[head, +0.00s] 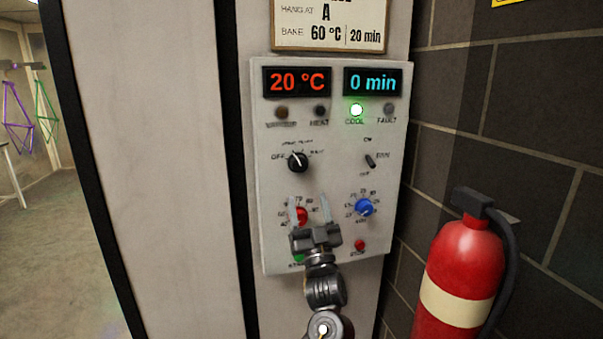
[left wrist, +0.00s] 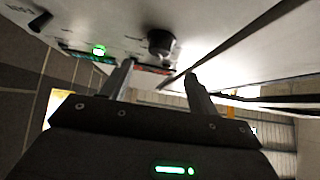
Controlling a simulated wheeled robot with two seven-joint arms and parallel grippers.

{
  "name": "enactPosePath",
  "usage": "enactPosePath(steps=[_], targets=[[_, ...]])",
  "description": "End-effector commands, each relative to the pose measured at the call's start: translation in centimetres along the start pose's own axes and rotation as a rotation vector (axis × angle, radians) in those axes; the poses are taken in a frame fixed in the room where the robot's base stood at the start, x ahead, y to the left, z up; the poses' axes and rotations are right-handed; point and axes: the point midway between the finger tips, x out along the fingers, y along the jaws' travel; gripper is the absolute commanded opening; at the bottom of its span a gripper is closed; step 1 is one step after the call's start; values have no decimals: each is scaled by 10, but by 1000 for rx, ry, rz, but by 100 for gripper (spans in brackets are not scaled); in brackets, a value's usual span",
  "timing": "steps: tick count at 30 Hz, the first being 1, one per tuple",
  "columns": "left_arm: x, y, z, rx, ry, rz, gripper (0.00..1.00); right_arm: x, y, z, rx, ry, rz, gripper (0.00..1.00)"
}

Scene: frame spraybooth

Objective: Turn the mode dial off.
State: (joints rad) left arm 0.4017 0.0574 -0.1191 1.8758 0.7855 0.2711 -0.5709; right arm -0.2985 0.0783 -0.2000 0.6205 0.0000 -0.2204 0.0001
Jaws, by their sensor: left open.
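The mode dial (head: 298,162) is a black round knob on the upper left of the pale control panel (head: 330,185). Its white pointer appears to point up and slightly left; the OFF label is at its left. In the left wrist view, the dark knob (left wrist: 160,42) shows beyond and between the fingertips, apart from them. My left gripper (head: 309,206) is open and empty in front of the lower panel, below the mode dial. My right gripper is not in view.
A blue dial (head: 364,207), a fan toggle (head: 370,160) and a red stop button (head: 360,245) are on the panel's right half. The green COOL lamp (head: 356,110) is lit; displays read 20 °C and 0 min. A fire extinguisher (head: 465,265) stands at right.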

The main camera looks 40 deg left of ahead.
Motion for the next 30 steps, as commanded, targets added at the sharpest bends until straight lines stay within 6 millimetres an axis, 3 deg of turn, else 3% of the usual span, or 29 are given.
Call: enactPosePath(steps=[1, 6, 12, 26, 30], targets=[[14, 0, -4, 2, 3, -1, 60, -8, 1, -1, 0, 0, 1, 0], [47, 0, -3, 2, 3, 0, 60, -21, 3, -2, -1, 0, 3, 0], [74, 0, -2, 1, 1, 2, 60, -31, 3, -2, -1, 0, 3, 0], [85, 0, 0, 0, 0, 2, 60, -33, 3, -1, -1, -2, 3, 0], [85, 0, 0, 0, 0, 2, 43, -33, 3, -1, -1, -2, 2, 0]])
